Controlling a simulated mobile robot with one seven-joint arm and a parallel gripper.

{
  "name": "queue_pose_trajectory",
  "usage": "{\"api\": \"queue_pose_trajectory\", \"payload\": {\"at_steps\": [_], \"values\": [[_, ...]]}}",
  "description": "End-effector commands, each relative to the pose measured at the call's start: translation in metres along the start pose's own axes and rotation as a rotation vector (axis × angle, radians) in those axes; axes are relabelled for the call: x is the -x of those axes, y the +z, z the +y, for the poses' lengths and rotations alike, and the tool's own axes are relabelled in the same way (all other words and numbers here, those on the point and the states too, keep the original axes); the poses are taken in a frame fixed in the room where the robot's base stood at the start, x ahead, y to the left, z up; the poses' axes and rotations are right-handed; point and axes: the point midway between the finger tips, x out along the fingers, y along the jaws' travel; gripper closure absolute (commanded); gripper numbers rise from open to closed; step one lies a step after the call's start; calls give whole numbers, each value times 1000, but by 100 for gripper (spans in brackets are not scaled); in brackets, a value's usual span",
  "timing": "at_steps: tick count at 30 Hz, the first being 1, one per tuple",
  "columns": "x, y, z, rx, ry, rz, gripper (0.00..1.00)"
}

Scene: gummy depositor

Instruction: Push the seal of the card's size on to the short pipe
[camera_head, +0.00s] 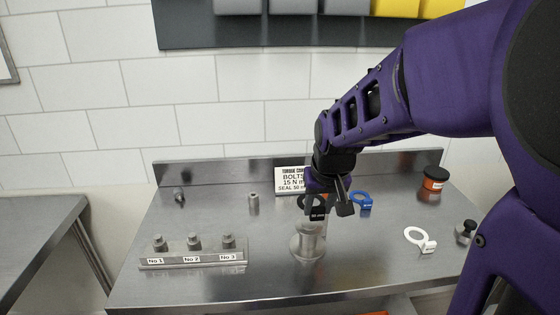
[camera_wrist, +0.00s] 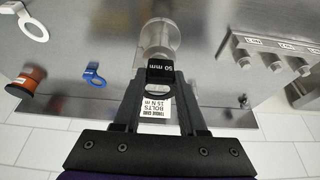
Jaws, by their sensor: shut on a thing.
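The card (camera_head: 291,181) stands at the back of the bench and reads "BOLTS 15 N m" and "SEAL 50 m", its right end hidden by my arm; it also shows in the wrist view (camera_wrist: 157,112). My gripper (camera_head: 328,208) is shut on a black seal (camera_head: 317,214) by its tab, labelled "50 mm" in the wrist view (camera_wrist: 160,67). The short pipe (camera_head: 308,243) is a shiny upright stub with a wide flange, just below the seal in the head view. It also shows in the wrist view (camera_wrist: 158,38). The seal appears above the pipe; contact cannot be told.
A blue seal (camera_head: 361,201) and a white seal (camera_head: 417,239) lie to the right. An orange, black-lidded jar (camera_head: 434,180) and a dark knobbed piece (camera_head: 466,231) stand further right. A rack of bolts (camera_head: 193,258), labelled No 1 to No 3, is at left.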

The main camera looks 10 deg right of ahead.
Motion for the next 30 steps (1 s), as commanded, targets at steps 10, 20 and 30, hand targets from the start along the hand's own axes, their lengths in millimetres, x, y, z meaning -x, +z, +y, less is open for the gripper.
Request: {"api": "queue_pose_trajectory", "payload": {"at_steps": [10, 20, 30], "values": [[0, 0, 0, 0, 0, 0, 100], [-7, 4, 0, 0, 0, 1, 100], [-40, 17, 0, 1, 0, -1, 100]]}}
